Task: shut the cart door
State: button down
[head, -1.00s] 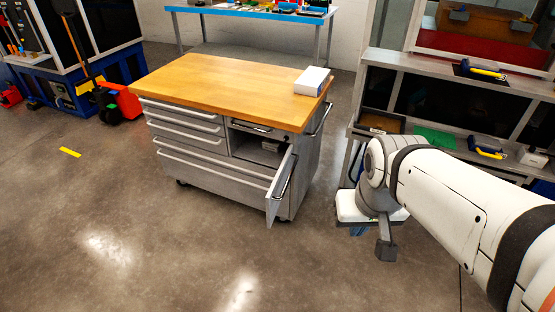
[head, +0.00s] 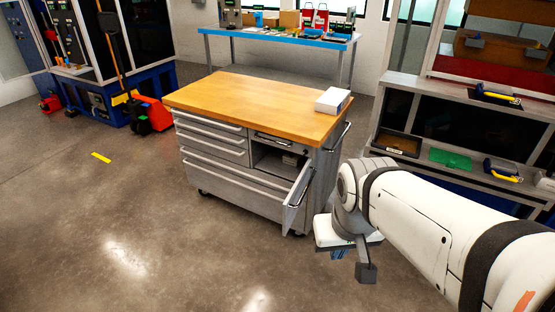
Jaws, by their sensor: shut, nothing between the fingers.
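The cart (head: 215,165) is a grey steel cabinet with a wooden top (head: 255,100), standing in the middle of the head view. Its cart door (head: 297,203) hangs open at the right front, swung out toward me, with a bar handle on it. The open compartment (head: 276,160) behind it shows a shelf with small grey items. My gripper (head: 366,273) is right of the door and nearer to me, apart from it, pointing down. Its fingers look closed and empty, though they are small in the view.
A white box (head: 333,100) lies on the cart top's right corner. A workbench with trays (head: 397,143) stands close on the right. A blue-topped table (head: 280,36) is behind. A red pallet jack (head: 150,115) stands back left. The floor in front is clear.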

aim_at(303, 196)
jog(key=i, duration=1)
jog(key=u, duration=0.05)
